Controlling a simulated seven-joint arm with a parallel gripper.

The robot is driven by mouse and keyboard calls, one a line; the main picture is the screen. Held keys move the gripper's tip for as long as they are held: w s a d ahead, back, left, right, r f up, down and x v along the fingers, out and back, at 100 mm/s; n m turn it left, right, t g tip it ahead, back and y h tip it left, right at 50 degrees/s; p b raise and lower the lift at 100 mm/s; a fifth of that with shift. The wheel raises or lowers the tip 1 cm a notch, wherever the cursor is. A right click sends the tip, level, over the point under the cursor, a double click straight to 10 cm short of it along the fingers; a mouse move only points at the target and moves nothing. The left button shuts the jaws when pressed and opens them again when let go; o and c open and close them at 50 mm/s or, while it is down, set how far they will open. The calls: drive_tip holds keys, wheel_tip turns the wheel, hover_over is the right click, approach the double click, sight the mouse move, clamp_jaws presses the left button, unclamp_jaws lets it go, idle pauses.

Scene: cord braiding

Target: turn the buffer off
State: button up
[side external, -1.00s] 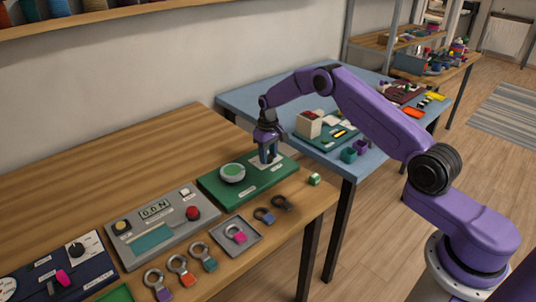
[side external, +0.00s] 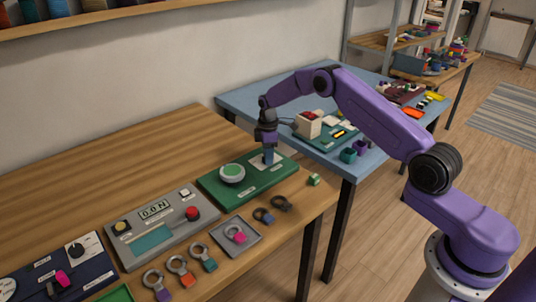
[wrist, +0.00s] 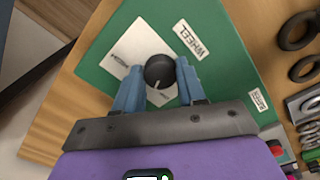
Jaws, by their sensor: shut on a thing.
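A green board (side external: 207,187) lies on the wooden table and carries a round black knob (wrist: 159,72) on a white plate (wrist: 128,62). The knob has a pale pointer mark on its edge nearest my gripper's body in the wrist view. My gripper (wrist: 160,80), pointing down over the board, is shut on the knob, one blue finger on each side. In the side view my gripper (side external: 268,160) hides the knob. A pale green disc (side external: 232,173) in a white ring sits on the same board, to the left. A label reading WHEEL (wrist: 189,38) lies beside the plate.
A grey panel (side external: 165,255) with a display and a red button (side external: 193,213) stands left of the board. A grey tray (side external: 255,240) and several ring-ended pieces lie in front. A blue table (side external: 340,165) with blocks adjoins on the right.

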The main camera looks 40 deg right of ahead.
drive_tip(key=n, duration=0.5)
drive_tip(key=shift+w, duration=0.1)
drive_tip(key=shift+n, duration=0.3)
idle(0.4)
drive_tip(key=o, duration=1.1)
drive_tip(key=shift+c, duration=0.2)
wheel_tip(320, 180, up, 18)
drive_tip(key=shift+f, duration=0.25)
